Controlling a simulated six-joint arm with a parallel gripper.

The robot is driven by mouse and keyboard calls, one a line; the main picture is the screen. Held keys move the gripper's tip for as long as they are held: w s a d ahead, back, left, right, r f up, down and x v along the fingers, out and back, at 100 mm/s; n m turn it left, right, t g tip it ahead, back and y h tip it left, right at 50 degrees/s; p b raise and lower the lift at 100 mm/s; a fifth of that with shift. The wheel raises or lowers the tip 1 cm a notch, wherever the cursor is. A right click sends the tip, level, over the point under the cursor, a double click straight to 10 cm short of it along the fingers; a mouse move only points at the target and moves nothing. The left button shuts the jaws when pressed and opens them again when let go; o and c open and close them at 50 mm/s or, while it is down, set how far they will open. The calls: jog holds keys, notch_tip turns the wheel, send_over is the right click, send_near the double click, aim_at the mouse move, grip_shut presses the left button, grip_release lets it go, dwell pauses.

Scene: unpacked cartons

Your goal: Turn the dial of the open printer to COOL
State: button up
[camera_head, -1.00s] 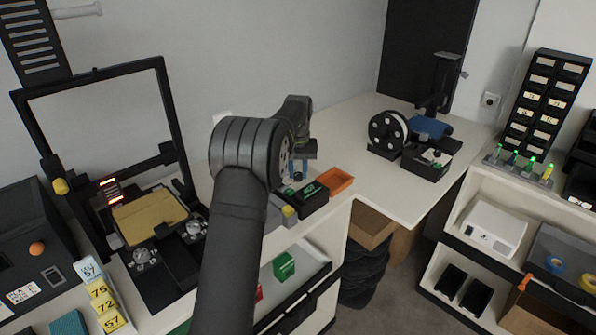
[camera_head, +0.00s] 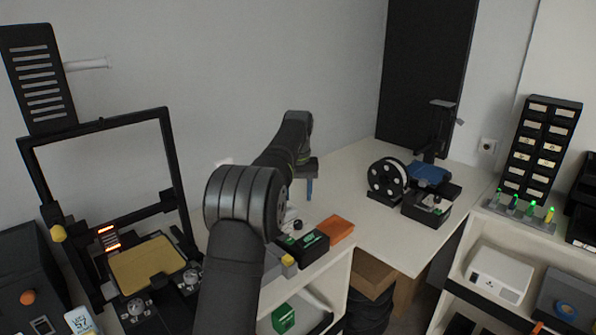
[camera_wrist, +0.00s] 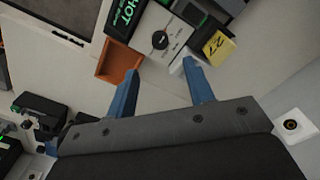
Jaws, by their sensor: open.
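The open-frame printer (camera_head: 174,160) stands at the left in the head view, with a tan bed (camera_head: 147,265) and two round silver knobs (camera_head: 136,307) at its front. Their pointers are too small to read. In the wrist view a dark dial (camera_wrist: 160,40) sits on a pale panel with small marks around it; its lettering is unreadable. I cannot tell which machine it belongs to. My gripper (camera_wrist: 162,74) is open and empty, its blue fingers apart below the dial in the picture. In the head view the gripper (camera_head: 309,187) hangs above the bench.
An orange tray (camera_wrist: 119,63) and a black box (camera_wrist: 123,20) with HOT lettering lie beside the dial panel.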

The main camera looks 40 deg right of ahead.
notch_tip(320, 180, up, 8)
send_over(298, 222)
dwell(0.7)
notch_tip(298, 222, down, 18)
jog(key=shift+r, duration=0.2)
dwell(0.5)
jog(key=m, duration=0.4)
jog(key=shift+m, duration=0.4)
jog(key=m, duration=0.4)
jog(key=shift+r, duration=1.15)
dwell(1.3)
dwell(1.8)
